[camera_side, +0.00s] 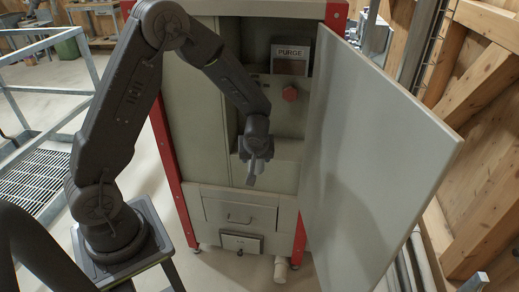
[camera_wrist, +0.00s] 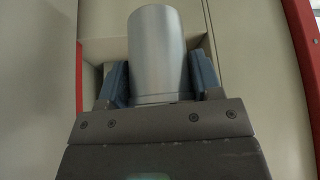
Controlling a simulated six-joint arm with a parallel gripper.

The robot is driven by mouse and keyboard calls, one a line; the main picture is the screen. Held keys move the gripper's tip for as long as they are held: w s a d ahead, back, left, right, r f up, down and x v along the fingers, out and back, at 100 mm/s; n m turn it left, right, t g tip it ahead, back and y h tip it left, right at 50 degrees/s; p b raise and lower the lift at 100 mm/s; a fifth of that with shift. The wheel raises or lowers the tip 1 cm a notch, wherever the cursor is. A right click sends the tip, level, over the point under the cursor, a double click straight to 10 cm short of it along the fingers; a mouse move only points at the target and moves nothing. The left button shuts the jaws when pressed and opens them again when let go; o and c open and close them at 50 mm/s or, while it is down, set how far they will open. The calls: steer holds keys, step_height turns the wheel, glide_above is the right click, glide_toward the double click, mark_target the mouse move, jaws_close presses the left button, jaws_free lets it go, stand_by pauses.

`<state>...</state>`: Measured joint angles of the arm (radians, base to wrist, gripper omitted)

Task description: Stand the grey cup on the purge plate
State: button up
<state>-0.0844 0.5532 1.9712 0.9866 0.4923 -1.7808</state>
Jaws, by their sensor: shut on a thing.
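The grey cup (camera_wrist: 158,52) is a smooth metallic cylinder in the wrist view, held between the two blue-grey fingers of my gripper (camera_wrist: 160,82). The fingers press on its left and right sides. In the side view my gripper (camera_side: 256,163) hangs in front of the open bay of the cabinet, below the red knob; the cup is hard to make out there. A PURGE sign (camera_side: 290,52) is on the back wall of the bay, above a dark brownish panel. I cannot pick out the purge plate with certainty.
The cabinet (camera_side: 195,110) has red edge posts. Its large door (camera_side: 375,150) stands open to the right of the bay. A red knob (camera_side: 290,93) sticks out inside. A drawer front with a handle (camera_side: 240,218) is below. A railing (camera_side: 50,45) stands at the left.

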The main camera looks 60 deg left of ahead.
steer(key=s+a+n, duration=0.2)
steer(key=s+a, duration=0.2)
steer(key=w+a, duration=1.4)
steer(key=shift+g+y, duration=0.3)
steer(key=shift+g, duration=0.2)
steer(key=f, duration=0.6)
steer(key=shift+s+d+f, duration=0.1)
steer(key=shift+d+f, duration=0.2)
steer(key=shift+d, duration=0.05)
steer(key=shift+a+f, duration=0.1)
steer(key=shift+f, duration=0.05)
steer(key=shift+f, duration=0.15)
steer(key=o, duration=0.9)
